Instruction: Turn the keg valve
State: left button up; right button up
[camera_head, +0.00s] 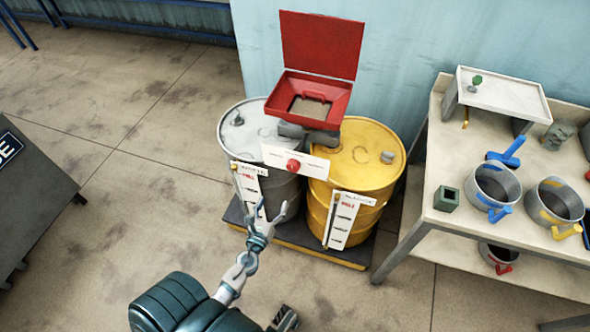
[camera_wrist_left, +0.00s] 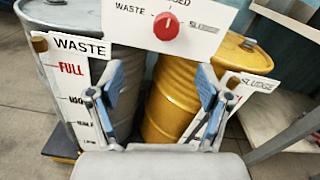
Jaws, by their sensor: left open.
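The keg valve is a round red knob (camera_head: 293,165) on a white panel (camera_head: 316,163) in front of two drums. In the left wrist view the red knob (camera_wrist_left: 166,26) is at the top centre, with WASTE on its left, SLUDGE on its right and a partly cut-off label ending in "SED" above. My left gripper (camera_head: 272,209) is open and empty, in front of the drums and below the knob. Its two fingers (camera_wrist_left: 160,92) are spread apart in the left wrist view, not touching the knob. My right gripper is not identifiable.
A grey drum (camera_head: 232,139) and a yellow drum (camera_head: 375,173) stand on a dark low pallet (camera_head: 300,247). A red open-lidded funnel box (camera_head: 335,95) sits above them. A bench (camera_head: 435,216) with several pots is at right.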

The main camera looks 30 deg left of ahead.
pick_arm(q)
jog(key=p, duration=0.1)
send_near(292, 168)
jog(key=w, duration=0.6)
jog(key=shift+w+r+p, duration=0.15)
jog(key=shift+w+p, duration=0.15)
jog(key=shift+p, duration=0.05)
jog(key=w+a, duration=0.3)
jog(key=shift+w+a+f, duration=0.1)
jog(key=shift+a+f, duration=0.25)
jog(key=shift+f, duration=0.05)
jog(key=shift+w+a+f, duration=0.2)
jog(key=shift+d+r, duration=0.1)
jog(key=shift+d, duration=0.2)
jog(key=shift+d+r, duration=0.3)
jog(key=shift+d, duration=0.45)
jog(key=c, duration=0.7)
jog(key=shift+s+d+r, duration=0.1)
jog(key=c, duration=0.5)
jog(key=shift+o, duration=0.2)
jog(key=shift+a, duration=0.65)
jog(key=shift+d, duration=0.25)
pick_arm(e)
jog(key=f, duration=0.2)
jog(key=d+f, duration=0.1)
jog(key=f, duration=0.1)
jog(key=shift+s+f, duration=0.15)
jog(key=shift+f, duration=0.2)
